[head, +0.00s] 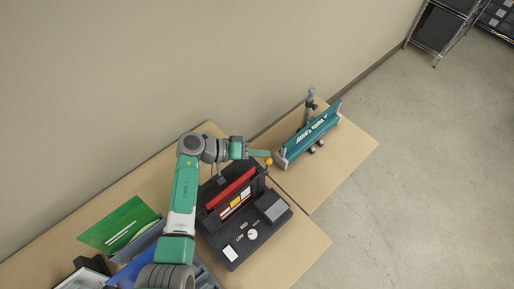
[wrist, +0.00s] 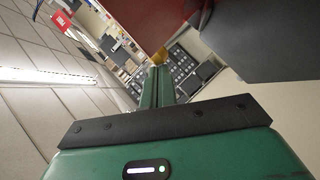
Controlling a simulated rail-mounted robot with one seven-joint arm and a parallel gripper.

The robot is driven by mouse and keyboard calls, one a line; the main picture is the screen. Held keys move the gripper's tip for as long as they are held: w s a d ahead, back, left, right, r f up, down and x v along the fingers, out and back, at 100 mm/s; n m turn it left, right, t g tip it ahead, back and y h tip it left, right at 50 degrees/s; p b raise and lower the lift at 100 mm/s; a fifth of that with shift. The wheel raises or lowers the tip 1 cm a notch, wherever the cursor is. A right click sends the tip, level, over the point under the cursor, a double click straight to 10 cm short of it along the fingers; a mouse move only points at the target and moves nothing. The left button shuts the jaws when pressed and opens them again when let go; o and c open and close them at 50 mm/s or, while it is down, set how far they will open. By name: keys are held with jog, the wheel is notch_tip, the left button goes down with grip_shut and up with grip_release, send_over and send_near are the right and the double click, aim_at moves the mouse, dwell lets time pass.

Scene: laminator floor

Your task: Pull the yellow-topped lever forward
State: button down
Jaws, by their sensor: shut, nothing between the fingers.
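The lever's yellow top (head: 268,161) is a small ball at the right end of the black laminator (head: 228,248). Its dark stem runs down beside the machine and is partly hidden. My gripper (head: 266,154) is shut and empty, with its green fingers reaching right, just behind the yellow top in the head view. I cannot tell whether they touch it. In the wrist view my gripper (wrist: 160,72) points away, and a bit of yellow (wrist: 178,53) shows just beyond the fingertips, mostly hidden.
The laminator has a red bar (head: 231,188) across its back and a dial (head: 252,235) on its front. A teal trimmer-like device (head: 310,134) stands on the wooden table (head: 350,152) to the right. A green sheet (head: 118,226) lies left. Open floor is at right.

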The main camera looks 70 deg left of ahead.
jog(key=shift+w+d+r+m+g+y, duration=0.1)
jog(key=shift+w+d+m+g+y, duration=0.1)
jog(key=shift+d+m+g+y, duration=0.25)
jog(key=shift+s+a+f+b, duration=0.3)
jog(key=shift+a+b, duration=0.3)
jog(key=shift+b, duration=0.1)
jog(key=shift+a, duration=0.1)
